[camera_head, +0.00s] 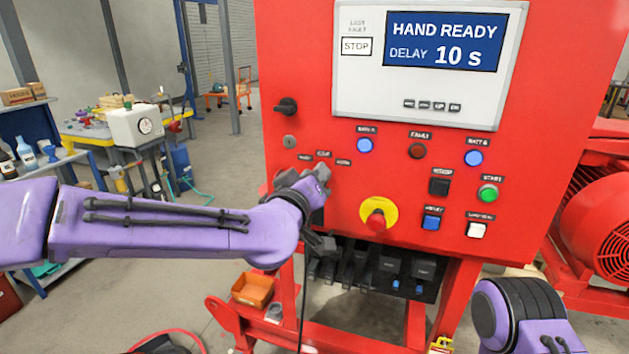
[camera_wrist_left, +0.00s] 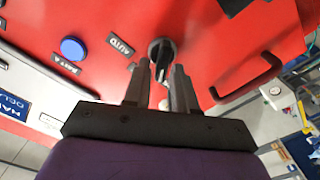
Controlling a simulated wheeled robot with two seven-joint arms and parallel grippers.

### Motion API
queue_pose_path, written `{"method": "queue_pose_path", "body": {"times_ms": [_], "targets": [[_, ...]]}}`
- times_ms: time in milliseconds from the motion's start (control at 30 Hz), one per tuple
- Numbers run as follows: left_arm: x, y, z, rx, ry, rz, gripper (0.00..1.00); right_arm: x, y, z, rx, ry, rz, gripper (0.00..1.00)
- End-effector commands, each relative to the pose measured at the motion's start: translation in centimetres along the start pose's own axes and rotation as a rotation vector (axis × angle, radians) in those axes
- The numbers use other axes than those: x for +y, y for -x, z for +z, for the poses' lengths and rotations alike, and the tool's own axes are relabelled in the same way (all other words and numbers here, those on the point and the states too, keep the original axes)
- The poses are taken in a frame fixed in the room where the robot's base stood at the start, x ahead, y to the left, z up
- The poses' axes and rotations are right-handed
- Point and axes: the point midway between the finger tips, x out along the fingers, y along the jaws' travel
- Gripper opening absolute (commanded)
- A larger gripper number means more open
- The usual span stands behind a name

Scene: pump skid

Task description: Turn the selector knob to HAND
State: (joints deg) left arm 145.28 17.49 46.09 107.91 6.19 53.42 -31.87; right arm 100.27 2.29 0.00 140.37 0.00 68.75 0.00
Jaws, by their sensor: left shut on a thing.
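The dark selector knob (camera_wrist_left: 162,50) is on the red panel in the left wrist view, with a pale line on its grip. My left gripper (camera_wrist_left: 161,72) is shut on it, one finger on each side. In the head view the gripper (camera_head: 321,177) covers the knob. An AUTO label (camera_wrist_left: 121,44) is beside the knob; another small label is partly hidden by a finger. The labels above the knob in the head view are too small to read surely. The screen (camera_head: 443,42) reads HAND READY, DELAY 10 s. My right gripper is out of view.
A red mushroom button on a yellow disc (camera_head: 378,213) is right of my left gripper. Lamps and push buttons, including a green one (camera_head: 488,193), are farther right. Dark breakers (camera_head: 380,268) are below the panel.

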Motion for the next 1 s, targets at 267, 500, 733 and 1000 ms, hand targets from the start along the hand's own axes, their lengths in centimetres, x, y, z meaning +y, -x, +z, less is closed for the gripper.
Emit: {"method": "queue_pose_path", "body": {"times_ms": [267, 500, 733, 1000], "targets": [[-0.39, -0.01, 0.11, 0.001, 0.184, 0.0, 0.0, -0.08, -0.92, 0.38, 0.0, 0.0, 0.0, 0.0], [-0.45, -0.01, 0.06, 0.001, 0.272, 0.0, 0.0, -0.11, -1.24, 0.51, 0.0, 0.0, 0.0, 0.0], [-0.47, -0.01, 0.03, 0.001, 0.302, 0.0, 0.0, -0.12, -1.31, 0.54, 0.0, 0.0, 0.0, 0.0], [-0.46, -0.01, 0.02, 0.001, 0.303, 0.0, 0.0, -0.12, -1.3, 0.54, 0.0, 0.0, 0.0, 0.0]]}}
